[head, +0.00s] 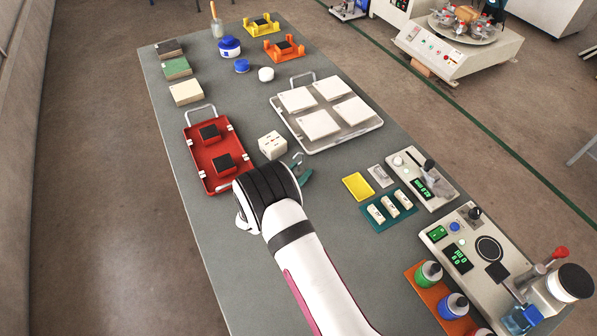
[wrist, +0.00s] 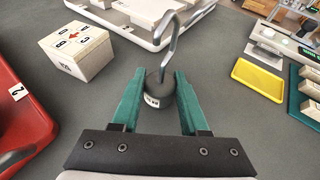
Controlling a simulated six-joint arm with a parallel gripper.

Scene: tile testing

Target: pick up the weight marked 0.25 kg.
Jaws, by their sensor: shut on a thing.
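A dark cylindrical weight (wrist: 154,88) with a tall grey metal hook stands between the green fingers of my gripper (wrist: 160,98) in the wrist view. The fingers are shut on its sides. A small white label shows on its front, but its marking is too small to read surely. In the head view the hook (head: 297,158) shows just beyond my wrist, beside a green finger of my gripper (head: 303,178). The weight's body is mostly hidden there. I cannot tell whether its base touches the table.
A cream box (head: 272,145) with letters stands close by at the left. The red tray (head: 193,145) with two dark blocks lies farther left. A white tray (head: 356,138) with several tiles lies beyond. A yellow tray (head: 358,186) and a teal rack (head: 376,224) lie right.

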